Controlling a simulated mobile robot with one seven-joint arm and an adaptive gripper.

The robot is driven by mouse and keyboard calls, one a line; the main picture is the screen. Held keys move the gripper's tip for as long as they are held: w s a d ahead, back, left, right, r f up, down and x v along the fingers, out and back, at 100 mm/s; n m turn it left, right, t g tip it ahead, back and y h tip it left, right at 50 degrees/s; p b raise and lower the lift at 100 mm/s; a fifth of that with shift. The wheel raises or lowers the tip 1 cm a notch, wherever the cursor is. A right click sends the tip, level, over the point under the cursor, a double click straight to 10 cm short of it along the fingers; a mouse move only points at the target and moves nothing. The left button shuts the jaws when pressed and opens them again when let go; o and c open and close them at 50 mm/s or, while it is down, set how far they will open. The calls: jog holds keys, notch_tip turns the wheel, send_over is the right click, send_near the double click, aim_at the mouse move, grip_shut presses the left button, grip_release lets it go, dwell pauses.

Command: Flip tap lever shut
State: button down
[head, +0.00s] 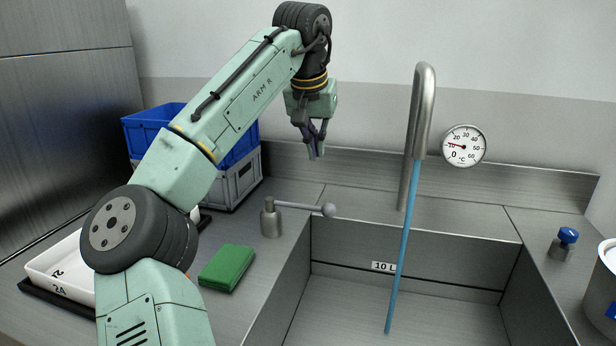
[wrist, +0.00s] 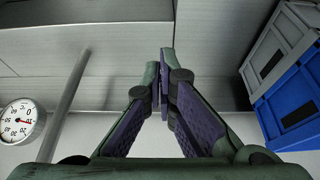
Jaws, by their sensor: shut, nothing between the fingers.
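The tap lever (head: 303,206) is a grey rod with a ball end on a short metal post (head: 271,219), left of the sink. The rod points right, its ball reaching over the sink's left edge. A bent metal spout (head: 423,112) stands behind the sink, and a blue stream of water (head: 404,240) runs from it. My gripper (head: 315,156) is shut and empty, pointing down, above and behind the lever and apart from it. In the wrist view its fingertips (wrist: 165,72) are together, and the spout (wrist: 72,95) shows at left. The lever cannot be made out in the wrist view.
The sink (head: 415,250) has a 10 L mark on its back wall. A dial gauge (head: 464,146) hangs at right. A green cloth (head: 227,268), white tray (head: 62,262), and stacked blue crate (head: 153,122) and grey crate (head: 238,184) occupy the left. A blue-topped knob (head: 567,237) is at right.

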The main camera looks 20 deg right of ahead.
aim_at(302, 207)
notch_tip(302, 207, down, 10)
jog(key=p, duration=0.2)
jog(key=shift+s+a, duration=0.25)
jog(key=shift+s, duration=0.1)
jog(key=shift+r, duration=0.1)
